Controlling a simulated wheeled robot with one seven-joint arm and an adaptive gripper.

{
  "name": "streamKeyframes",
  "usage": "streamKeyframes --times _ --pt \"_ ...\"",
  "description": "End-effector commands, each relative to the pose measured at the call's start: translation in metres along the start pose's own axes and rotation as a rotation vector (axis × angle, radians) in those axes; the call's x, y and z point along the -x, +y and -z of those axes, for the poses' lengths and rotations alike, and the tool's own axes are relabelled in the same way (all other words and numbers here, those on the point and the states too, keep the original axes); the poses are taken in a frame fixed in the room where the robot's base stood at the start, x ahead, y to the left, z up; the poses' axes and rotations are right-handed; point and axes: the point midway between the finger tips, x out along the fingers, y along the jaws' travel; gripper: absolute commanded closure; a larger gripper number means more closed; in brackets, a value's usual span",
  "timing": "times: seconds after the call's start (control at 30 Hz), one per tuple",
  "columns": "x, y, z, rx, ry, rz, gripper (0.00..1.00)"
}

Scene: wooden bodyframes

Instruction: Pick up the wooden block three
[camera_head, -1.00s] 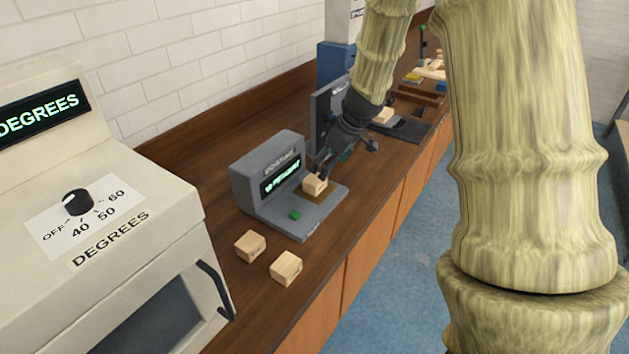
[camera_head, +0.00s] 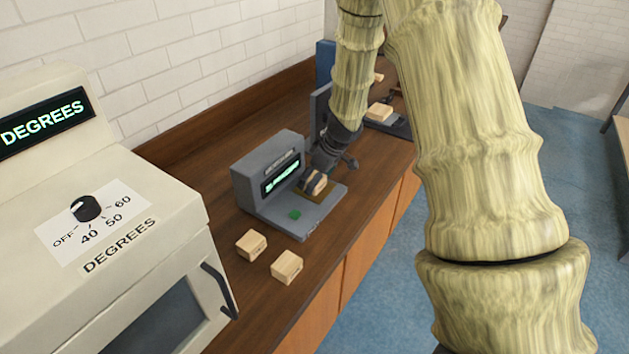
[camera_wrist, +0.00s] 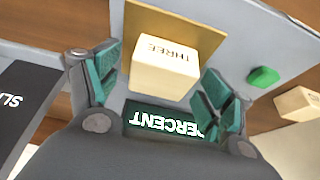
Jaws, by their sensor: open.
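Wooden block three (camera_wrist: 164,67) sits on the brown pad of the grey moisture device, with the word THREE on its side in the wrist view. In the head view the block (camera_head: 316,181) is partly covered by my gripper (camera_head: 314,180). My gripper (camera_wrist: 158,84) is open in the wrist view. Its green-padded fingers stand on either side of the block, with a gap at each side.
The grey device (camera_head: 275,180) has a lit display reading PERCENT and a green button (camera_head: 295,214). Two loose blocks (camera_head: 251,245) (camera_head: 286,267) lie on the wooden counter (camera_head: 222,208) in front of it. A white oven (camera_head: 150,260) stands at the left. Another device with a block (camera_head: 379,111) is behind.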

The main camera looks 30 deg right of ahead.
Motion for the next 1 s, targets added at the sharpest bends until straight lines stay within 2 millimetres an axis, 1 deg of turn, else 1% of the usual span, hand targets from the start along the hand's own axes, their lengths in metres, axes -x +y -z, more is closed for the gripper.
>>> streamKeyframes --times 0.13,0.37,0.4,0.47,0.6,0.67,0.73,0.77,1.0 --pt "-0.0057 0.0000 -0.0002 -0.001 -0.001 0.000 0.20" --pt "-0.0065 0.0000 -0.0004 -0.001 0.000 0.000 0.20" --pt "-0.0064 0.0000 -0.0004 -0.001 0.000 0.000 0.23" --pt "-0.0064 0.0000 -0.0004 -0.001 0.000 0.000 0.34" --pt "-0.0064 0.0000 -0.0004 -0.001 0.000 0.000 0.60" --pt "-0.0064 0.0000 -0.0005 -0.001 0.000 0.000 0.70" --pt "-0.0063 0.0001 -0.0004 -0.001 0.000 0.000 0.70" --pt "-0.0063 0.0001 -0.0004 -0.001 0.000 0.000 0.74" --pt "-0.0051 0.0001 0.0002 -0.001 0.000 0.000 0.74"
